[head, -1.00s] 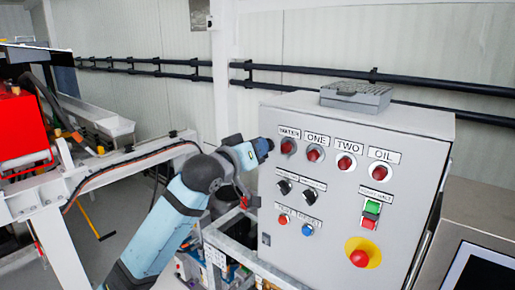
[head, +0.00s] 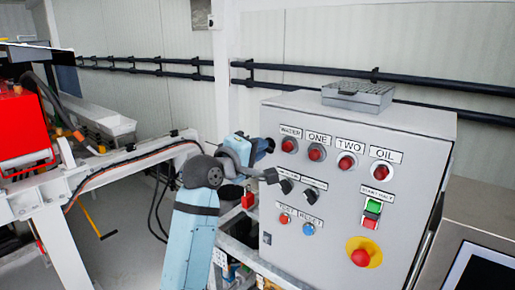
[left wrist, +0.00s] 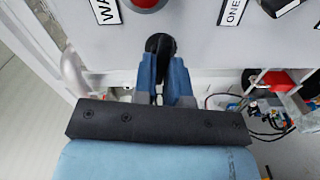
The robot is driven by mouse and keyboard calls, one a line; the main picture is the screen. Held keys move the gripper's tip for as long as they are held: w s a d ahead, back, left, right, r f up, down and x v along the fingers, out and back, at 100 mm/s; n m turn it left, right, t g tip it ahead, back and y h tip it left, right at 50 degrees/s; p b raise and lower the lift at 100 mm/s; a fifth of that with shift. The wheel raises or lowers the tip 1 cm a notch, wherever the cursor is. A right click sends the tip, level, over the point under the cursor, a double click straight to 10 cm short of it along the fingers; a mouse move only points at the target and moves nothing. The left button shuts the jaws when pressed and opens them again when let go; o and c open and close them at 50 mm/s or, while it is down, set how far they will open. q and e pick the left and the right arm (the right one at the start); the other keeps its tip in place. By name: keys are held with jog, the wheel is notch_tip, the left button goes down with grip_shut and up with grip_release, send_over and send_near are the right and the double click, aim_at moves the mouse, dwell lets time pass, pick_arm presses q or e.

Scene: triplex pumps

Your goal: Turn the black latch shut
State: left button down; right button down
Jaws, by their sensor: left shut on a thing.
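My left gripper (head: 271,176) is at the left side of the grey control panel (head: 345,215), just left of its two black knobs. In the left wrist view its two blue-grey fingers (left wrist: 165,82) are shut on a black rounded piece, the black latch (left wrist: 159,43), close against the panel. The fingers hide part of the latch, and its exact angle is hard to tell. My right gripper is not in view.
Red lamps (head: 315,154) and labels line the panel above the knobs. Test and reset buttons (head: 308,229) sit below, and a red stop button (head: 360,258) on yellow is at lower right. A red part (head: 248,201) and pipework crowd the space below my gripper.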

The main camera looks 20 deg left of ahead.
pick_arm(q)
jog(key=shift+n, duration=1.1)
jog(key=c, duration=1.2)
grip_release()
jog(key=shift+o, duration=0.2)
jog(key=b+v, duration=0.3)
jog(key=v, duration=1)
jog(key=shift+s+a, duration=0.15)
jog(key=shift+s, duration=0.2)
